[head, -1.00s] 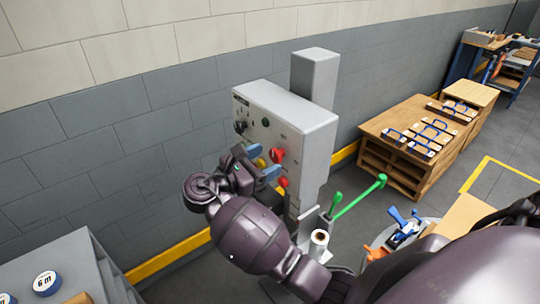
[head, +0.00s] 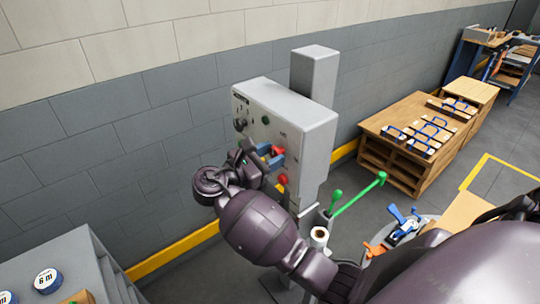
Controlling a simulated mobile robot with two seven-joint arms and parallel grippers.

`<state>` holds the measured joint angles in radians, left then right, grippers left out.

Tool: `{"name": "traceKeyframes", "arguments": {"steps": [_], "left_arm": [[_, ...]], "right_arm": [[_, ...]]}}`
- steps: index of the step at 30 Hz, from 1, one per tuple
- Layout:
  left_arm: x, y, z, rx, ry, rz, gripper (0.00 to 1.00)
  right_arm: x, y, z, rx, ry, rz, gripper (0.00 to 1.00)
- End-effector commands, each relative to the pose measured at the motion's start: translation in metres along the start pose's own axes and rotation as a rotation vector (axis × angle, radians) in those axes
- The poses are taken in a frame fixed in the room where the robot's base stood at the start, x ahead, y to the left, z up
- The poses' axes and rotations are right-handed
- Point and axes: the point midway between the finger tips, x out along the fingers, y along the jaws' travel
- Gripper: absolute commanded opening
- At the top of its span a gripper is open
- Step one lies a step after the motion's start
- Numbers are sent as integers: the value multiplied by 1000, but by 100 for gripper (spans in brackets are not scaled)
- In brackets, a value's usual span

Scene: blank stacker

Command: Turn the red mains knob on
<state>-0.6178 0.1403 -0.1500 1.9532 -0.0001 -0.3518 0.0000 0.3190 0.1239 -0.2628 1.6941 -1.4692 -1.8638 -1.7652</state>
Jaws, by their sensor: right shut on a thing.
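The red mains knob (head: 278,150) is on the front face of the grey control box (head: 310,142), towards its right side. My right gripper (head: 272,156) reaches up to the box from below, and its blue-tipped fingers are shut on the red knob. The fingers hide part of the knob, so its exact angle is hard to read. My left gripper is not in view.
Just below the knob is a red button (head: 283,180). A black knob (head: 240,125) and a green button (head: 265,120) are further left on the box. A green lever (head: 360,195) and a white roll (head: 319,236) stand below right.

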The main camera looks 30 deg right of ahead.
Motion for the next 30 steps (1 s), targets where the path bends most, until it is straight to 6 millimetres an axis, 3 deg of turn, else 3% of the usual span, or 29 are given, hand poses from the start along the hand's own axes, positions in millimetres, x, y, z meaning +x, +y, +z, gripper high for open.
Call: {"name": "traceKeyframes", "arguments": {"steps": [11, 30], "left_arm": [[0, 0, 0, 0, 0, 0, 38], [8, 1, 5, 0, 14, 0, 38]], "right_arm": [[-1, -1, -1, 129, 3, -2, 18], [-1, -2, -3, 716, 4, -2, 18]]}}
